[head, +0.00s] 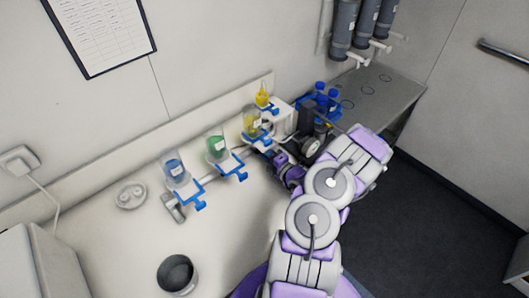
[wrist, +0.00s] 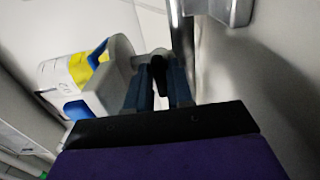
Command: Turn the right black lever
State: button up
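In the wrist view, the two blue-grey fingers of my gripper (wrist: 160,82) stand a narrow gap apart. A small black piece (wrist: 158,66), which looks like a lever end, shows in that gap near the fingertips. I cannot tell whether the fingers press on it or only stand around it. In the head view, my gripper (head: 284,166) is low at the bench equipment, beside a round dial-like part (head: 311,147), its tips partly hidden. A dark upright part (head: 306,118) stands just behind. I cannot make out separate left and right black levers there.
Flasks with blue (head: 174,169), green (head: 217,146) and yellow (head: 251,120) contents stand along a rail with blue clamps. Blue-capped bottles (head: 325,93) are behind my arm. A grey cup (head: 177,273) is at the front. Grey cylinders (head: 344,27) hang on the wall.

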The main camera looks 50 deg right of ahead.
jog(key=shift+a+f, duration=0.15)
grip_shut()
jog(key=shift+n, duration=0.3)
jog(key=shift+a+n+p, duration=0.15)
jog(key=shift+n+p, duration=0.6)
jog(key=shift+n, duration=0.35)
jog(key=n+p, duration=0.1)
jog(key=n, duration=0.4)
jog(key=shift+s+f+n, duration=0.1)
jog(key=shift+s+n, duration=0.05)
jog(key=shift+n, duration=0.25)
jog(key=n+p, duration=0.1)
jog(key=n, duration=0.3)
jog(key=n+p, duration=0.1)
jog(key=n, duration=0.4)
jog(key=shift+r, duration=0.2)
